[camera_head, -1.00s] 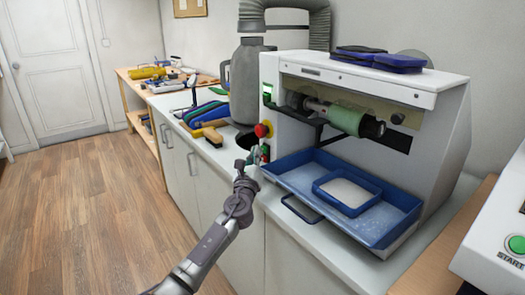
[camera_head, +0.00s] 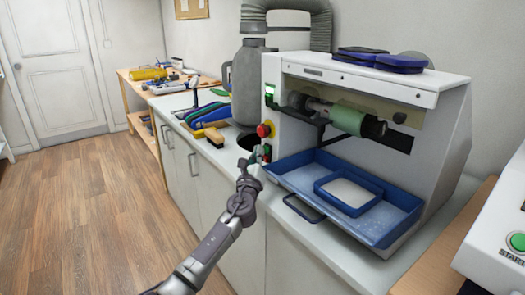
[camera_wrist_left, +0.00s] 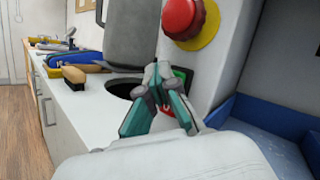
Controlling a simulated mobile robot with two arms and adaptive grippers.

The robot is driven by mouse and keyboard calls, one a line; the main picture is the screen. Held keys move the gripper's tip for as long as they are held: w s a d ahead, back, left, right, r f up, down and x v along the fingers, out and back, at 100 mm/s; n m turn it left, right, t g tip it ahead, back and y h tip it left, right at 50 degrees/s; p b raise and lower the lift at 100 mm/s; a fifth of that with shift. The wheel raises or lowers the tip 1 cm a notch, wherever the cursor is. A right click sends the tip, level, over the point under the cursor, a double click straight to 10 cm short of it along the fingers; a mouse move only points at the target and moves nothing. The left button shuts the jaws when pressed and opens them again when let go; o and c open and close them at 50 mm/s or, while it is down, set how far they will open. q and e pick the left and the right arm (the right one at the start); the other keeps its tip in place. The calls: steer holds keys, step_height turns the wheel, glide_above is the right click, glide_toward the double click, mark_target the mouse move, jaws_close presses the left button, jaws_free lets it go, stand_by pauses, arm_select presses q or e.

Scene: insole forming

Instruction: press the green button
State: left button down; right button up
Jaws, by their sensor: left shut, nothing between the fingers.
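A small switch panel is on the left front of the white grinding machine (camera_head: 455,120). Its green button (camera_wrist_left: 181,75) shows in the left wrist view, partly hidden behind my fingers. A red patch shows just below it. My left gripper (camera_wrist_left: 160,74) is shut and empty, with its tips in front of the panel, beside the green button. I cannot tell whether they touch it. In the head view my left gripper (camera_head: 257,157) is small at the machine's front left corner. My right gripper is not in view.
A red emergency knob (camera_wrist_left: 181,16) on a yellow base sits just above the panel. A blue tray (camera_head: 400,232) juts out to the right. A brush (camera_head: 214,137) lies on the counter left. Another green button, marked START (camera_head: 517,243), is at far right.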

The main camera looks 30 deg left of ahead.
arm_select(q)
steer(key=shift+w+d+r, duration=0.1)
steer(key=shift+d+r, duration=0.05)
steer(key=shift+r, duration=0.2)
stand_by(0.3)
steer(key=shift+f, duration=0.15)
steer(key=shift+f, duration=0.25)
steer(key=shift+f, duration=0.1)
steer(key=s, duration=0.1)
steer(key=s+a+p, duration=0.1)
steer(key=s, duration=0.1)
steer(key=s+a, duration=0.1)
steer(key=s, duration=0.1)
steer(key=shift+p, duration=0.35)
stand_by(0.5)
